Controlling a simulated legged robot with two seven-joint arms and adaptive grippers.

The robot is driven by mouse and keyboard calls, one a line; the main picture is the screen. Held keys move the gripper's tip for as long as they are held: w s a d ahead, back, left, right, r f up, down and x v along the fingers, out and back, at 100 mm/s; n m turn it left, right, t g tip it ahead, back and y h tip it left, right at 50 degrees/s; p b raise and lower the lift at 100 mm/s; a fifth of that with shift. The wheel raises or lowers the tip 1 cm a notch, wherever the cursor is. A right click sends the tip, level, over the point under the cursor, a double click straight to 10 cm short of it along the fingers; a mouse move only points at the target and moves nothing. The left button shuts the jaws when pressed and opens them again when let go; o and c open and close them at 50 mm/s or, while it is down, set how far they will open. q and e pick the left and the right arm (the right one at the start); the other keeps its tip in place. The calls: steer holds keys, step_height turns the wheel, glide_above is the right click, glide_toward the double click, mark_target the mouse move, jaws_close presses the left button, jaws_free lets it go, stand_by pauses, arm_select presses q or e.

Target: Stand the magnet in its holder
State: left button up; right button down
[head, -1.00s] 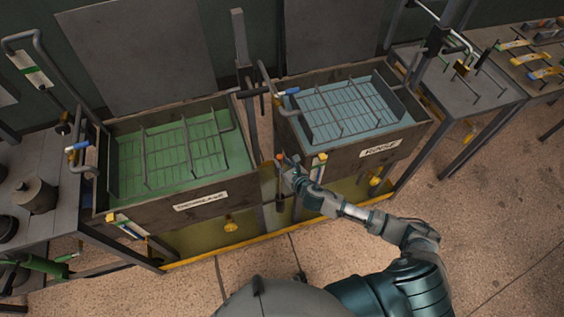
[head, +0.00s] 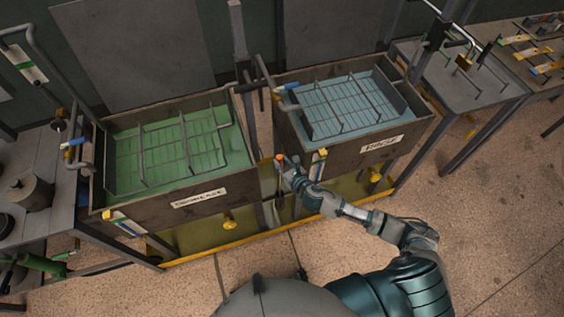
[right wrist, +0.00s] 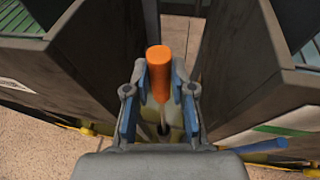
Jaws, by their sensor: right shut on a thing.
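The magnet appears to be the tool with an orange handle (right wrist: 158,72) and a thin metal rod below it. My right gripper (right wrist: 158,100) is shut on it, with the blue-padded fingers on either side of the handle. The handle's top sticks up above the fingers, and it looks roughly upright. In the head view, the orange top (head: 280,158) shows just beside my right gripper (head: 290,170), in front of the gap between the two tanks. The rod's lower end is partly hidden by the gripper. I cannot make out the holder for certain. My left gripper is out of view.
A tank with green liquid (head: 180,195) stands left of the gap, and a tank with blue liquid (head: 345,157) stands right. Both hold wire racks. A yellow-edged tray (head: 200,252) runs below them. A side table (head: 470,95) stands at the right. The front floor is clear.

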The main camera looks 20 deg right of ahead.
steer(key=shift+f, duration=0.45)
steer(key=c, duration=0.9)
jaws_free()
steer(key=v, duration=1.2)
